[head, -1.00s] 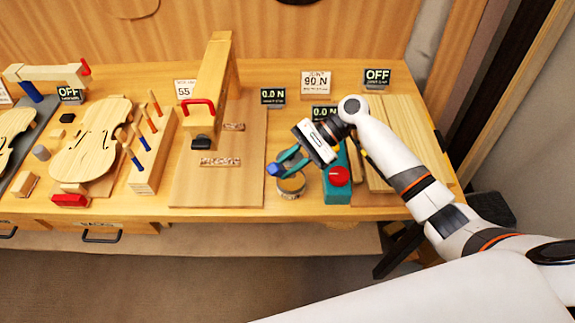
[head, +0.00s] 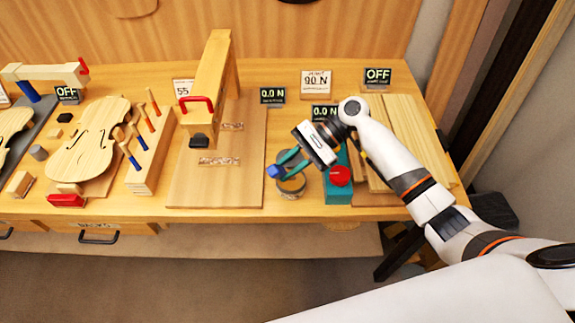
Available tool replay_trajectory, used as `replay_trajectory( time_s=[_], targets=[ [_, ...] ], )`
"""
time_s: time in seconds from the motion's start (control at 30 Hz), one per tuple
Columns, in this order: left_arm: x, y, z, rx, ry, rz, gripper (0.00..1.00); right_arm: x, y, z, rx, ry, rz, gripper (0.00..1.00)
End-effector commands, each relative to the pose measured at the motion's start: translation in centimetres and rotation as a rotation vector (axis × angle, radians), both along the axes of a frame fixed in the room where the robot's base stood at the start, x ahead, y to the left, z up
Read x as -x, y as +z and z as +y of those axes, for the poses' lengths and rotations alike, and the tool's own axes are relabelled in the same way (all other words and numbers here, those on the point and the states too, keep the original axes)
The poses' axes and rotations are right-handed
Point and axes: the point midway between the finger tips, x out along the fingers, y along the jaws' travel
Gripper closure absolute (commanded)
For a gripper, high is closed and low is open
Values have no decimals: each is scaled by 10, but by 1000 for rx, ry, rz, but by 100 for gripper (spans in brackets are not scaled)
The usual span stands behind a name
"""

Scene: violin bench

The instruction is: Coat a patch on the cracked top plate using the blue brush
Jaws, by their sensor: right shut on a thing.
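My right gripper (head: 279,163) reaches in from the right, with teal fingers shut on a small blue piece (head: 274,171), which looks like the blue brush's handle. It is just above or at the round pot (head: 292,187); the brush's lower end is hidden, so I cannot tell if it is inside. A pale violin top plate (head: 88,145) with f-holes lies on the left of the bench. Another plate (head: 12,122) is cut by the left edge. Cracks and patches are too small to make out. My left gripper is not in view.
A wooden rack (head: 150,165) holds several handled tools beside the plate. A wooden press (head: 212,85) with a red handle stands over a flat board (head: 215,192). A teal box with a red button (head: 340,176) is right of the pot. Boards (head: 410,130) lie at the right.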

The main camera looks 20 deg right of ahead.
Motion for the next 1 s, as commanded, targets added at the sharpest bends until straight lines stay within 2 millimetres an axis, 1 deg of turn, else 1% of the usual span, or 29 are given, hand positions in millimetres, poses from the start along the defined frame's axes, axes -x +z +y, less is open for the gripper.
replay_trajectory(
  time_s=[0.73, 1.0],
  targets=[
    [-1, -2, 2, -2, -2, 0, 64, 0, -9, 0, -1, 0, 0, 100],
    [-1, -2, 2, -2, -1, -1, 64, 0, -9, 0, -1, 0, 0, 100]
  ],
)
